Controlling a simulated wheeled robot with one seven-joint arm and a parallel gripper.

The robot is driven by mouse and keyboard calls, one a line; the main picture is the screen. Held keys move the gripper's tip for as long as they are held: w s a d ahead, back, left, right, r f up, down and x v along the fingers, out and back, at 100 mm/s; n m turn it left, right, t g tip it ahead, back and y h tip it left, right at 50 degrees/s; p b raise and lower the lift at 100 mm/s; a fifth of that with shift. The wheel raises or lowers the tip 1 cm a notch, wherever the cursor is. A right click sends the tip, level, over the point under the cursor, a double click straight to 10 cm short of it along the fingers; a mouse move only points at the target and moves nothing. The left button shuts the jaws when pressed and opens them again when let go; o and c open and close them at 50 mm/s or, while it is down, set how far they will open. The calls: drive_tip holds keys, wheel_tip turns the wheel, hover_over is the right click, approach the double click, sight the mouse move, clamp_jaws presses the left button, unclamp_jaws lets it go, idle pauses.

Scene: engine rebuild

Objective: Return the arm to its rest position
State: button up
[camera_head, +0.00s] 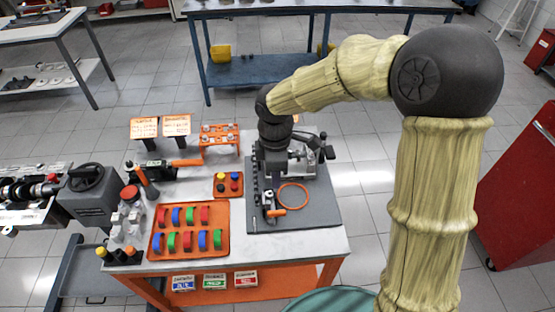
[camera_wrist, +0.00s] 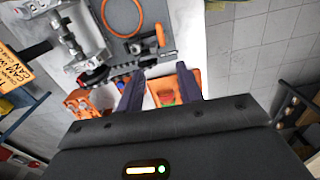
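My arm reaches over the workbench from the right in the head view, bent at the elbow, with its wrist (camera_head: 272,127) above the grey mat (camera_head: 322,213). The wrist partly covers a metal engine part on the mat. In the wrist view my gripper (camera_wrist: 158,86) has two dark fingers standing apart. An orange tray (camera_wrist: 192,76) with a red and green item shows behind and between them. Nothing is seen held. In the head view the fingertips are hard to separate from the dark parts on the mat.
An orange ring (camera_head: 294,196) lies on the mat. An orange tray (camera_head: 190,254) holds several coloured rings; a small tray (camera_head: 220,193) holds coloured pieces. Two signs (camera_head: 176,125) stand behind. A blue table (camera_head: 262,70) is farther back, and a red cabinet (camera_head: 515,195) stands right.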

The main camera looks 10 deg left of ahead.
drive_tip(key=s+d+m+t, duration=0.1)
drive_tip(key=s+d+m, duration=0.3)
drive_tip(key=d+m, duration=0.6)
drive_tip(key=s+d+m+t, duration=0.1)
drive_tip(key=s+d+m, duration=0.3)
drive_tip(key=d+m, duration=0.6)
drive_tip(key=d, duration=0.2)
drive_tip(key=shift+s+d+t, duration=0.15)
drive_tip(key=shift+d+t, duration=0.15)
drive_tip(key=shift+d, duration=0.1)
drive_tip(key=shift+r, duration=0.1)
